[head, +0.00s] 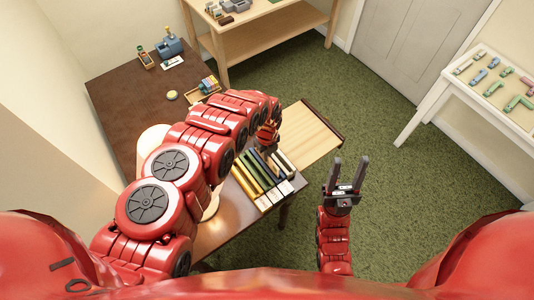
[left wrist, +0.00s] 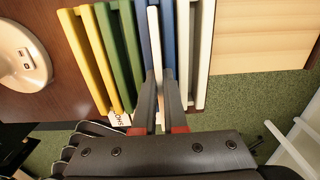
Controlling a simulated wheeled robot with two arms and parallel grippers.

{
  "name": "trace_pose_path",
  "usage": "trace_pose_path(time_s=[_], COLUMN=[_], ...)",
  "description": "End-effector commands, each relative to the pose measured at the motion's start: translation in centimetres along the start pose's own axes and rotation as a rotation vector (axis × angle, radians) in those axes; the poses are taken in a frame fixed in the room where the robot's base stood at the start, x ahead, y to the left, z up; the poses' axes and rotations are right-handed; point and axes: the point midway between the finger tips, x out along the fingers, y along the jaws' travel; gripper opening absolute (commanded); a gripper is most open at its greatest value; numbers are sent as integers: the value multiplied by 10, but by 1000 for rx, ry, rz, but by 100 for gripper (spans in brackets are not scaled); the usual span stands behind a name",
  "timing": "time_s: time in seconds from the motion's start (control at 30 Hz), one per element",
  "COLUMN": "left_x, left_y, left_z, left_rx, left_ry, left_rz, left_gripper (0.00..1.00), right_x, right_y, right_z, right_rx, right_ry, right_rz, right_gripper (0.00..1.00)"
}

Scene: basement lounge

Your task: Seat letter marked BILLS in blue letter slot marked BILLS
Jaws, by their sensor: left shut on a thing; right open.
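The letter sorter has upright yellow, green, blue and white dividers and stands on the brown table. My left gripper (head: 268,142) is over its far end. In the left wrist view the left gripper (left wrist: 160,75) is shut on a thin white letter (left wrist: 155,40), which stands on edge between the two blue dividers (left wrist: 168,30) of the blue letter slot. I cannot tell how deep it sits, and its marking is not readable. The blue slot's label is hidden. My right gripper (head: 347,172) is open and empty, over the carpet right of the table.
Yellow dividers (left wrist: 80,50) and green dividers (left wrist: 120,60) stand left of the blue slot, white dividers (left wrist: 205,50) right of it. A pale wooden board (head: 310,135) lies beyond the sorter. A white side table (head: 470,75) stands at right. The carpet between is clear.

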Motion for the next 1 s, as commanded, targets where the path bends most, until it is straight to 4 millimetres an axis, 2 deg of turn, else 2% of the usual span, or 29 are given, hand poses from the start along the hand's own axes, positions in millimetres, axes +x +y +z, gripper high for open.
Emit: trace_pose_path(time_s=[0.07,0.1,0.23,0.27,0.67,0.87,1.0], left_x=[4,3,2,2,-3,-22,-42], left_y=[0,0,0,0,0,-1,-2], left_z=[0,0,0,0,0,0,2], left_rx=[-1,-1,0,-1,0,1,0], left_ry=[0,0,0,0,1,1,-2], left_rz=[0,0,0,0,0,0,-2], left_gripper=[0,13,36,39,39,39,39], right_x=[-4,-3,-2,-2,-1,-8,-15], right_y=[0,0,0,0,0,0,-1], right_z=[1,0,0,0,0,1,3], right_rx=[0,0,0,0,0,0,0], right_ry=[0,0,0,0,0,0,0], right_rz=[0,0,0,0,0,0,0], right_gripper=[50,50,50,50,50,50,50])
